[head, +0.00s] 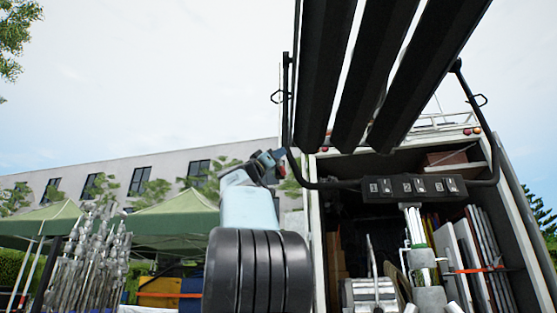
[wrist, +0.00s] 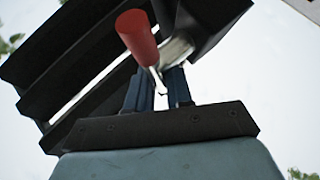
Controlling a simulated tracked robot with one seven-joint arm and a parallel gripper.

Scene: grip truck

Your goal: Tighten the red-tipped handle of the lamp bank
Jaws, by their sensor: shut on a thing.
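The lamp bank (head: 385,75) shows as several long black louvres above me in the head view, hung in a dark U-shaped yoke (head: 287,120). It also fills the upper left of the wrist view (wrist: 85,75). Its handle has a red tip (wrist: 137,36) and a thin metal stem, which runs down between the blue fingers of my gripper (wrist: 159,85). My gripper is shut on the handle at the stem; the exact contact is partly hidden. In the head view my gripper (head: 270,164) is at the left side of the yoke. The handle is hard to make out there.
A black box with switches (head: 413,188) sits on the yoke's lower bar, above a silver stand (head: 422,255). An open truck (head: 320,225) with boards stands behind. Several metal stands (head: 90,260) and green canopies (head: 175,217) are at left. Open sky surrounds the upper left.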

